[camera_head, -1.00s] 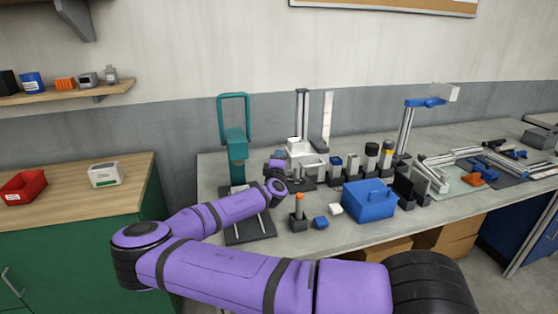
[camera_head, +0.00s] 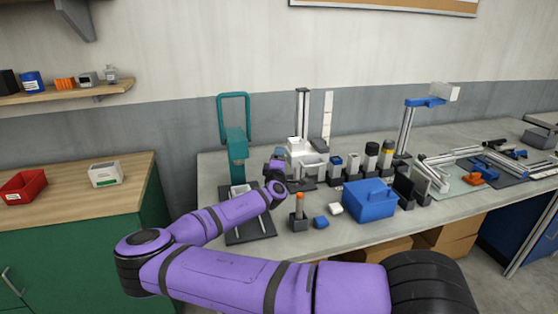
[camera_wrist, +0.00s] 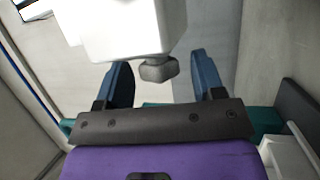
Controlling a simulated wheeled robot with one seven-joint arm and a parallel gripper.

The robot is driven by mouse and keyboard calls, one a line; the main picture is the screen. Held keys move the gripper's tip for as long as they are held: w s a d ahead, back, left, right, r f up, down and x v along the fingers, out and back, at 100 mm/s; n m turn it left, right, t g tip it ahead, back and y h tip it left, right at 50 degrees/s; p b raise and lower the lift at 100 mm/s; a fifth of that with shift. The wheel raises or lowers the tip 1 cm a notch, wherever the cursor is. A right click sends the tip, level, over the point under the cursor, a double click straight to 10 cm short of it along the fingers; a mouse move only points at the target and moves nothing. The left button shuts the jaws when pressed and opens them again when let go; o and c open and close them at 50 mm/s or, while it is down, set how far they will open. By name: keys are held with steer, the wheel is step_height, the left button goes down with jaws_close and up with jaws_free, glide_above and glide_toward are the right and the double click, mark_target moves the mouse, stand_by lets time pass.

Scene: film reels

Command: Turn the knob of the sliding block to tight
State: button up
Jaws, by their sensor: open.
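The sliding block (camera_head: 301,148) is a white block on an upright post on the bench in the head view. In the wrist view the white block (camera_wrist: 125,28) fills the top middle. Its dark grey knob (camera_wrist: 158,70) sticks out from the lower side. My gripper (camera_wrist: 160,64) is open, with one blue finger on each side of the knob. Gaps show between the knob and both fingers, so they look apart from it. In the head view my gripper (camera_head: 279,160) is small and partly hidden beside the block. I cannot read any marking for tight.
A teal press (camera_head: 237,145) stands close to the left of my gripper. A blue box (camera_head: 369,202), an orange-tipped tool in a holder (camera_head: 299,212) and several dark holders stand to the right. A dark mat (camera_head: 250,230) lies below my arm.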

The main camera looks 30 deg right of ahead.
steer(key=shift+o, duration=0.7)
step_height(320, 180, up, 4)
steer(key=shift+f, duration=0.1)
steer(key=s+a, duration=0.1)
steer(key=s, duration=0.4)
steer(key=s+a, duration=0.2)
steer(key=s, duration=0.3)
steer(key=s+a+r, duration=0.1)
steer(key=s, duration=0.4)
steer(key=shift+s+a+r, duration=0.1)
steer(key=shift+s+a, duration=0.1)
steer(key=shift+c, duration=0.7)
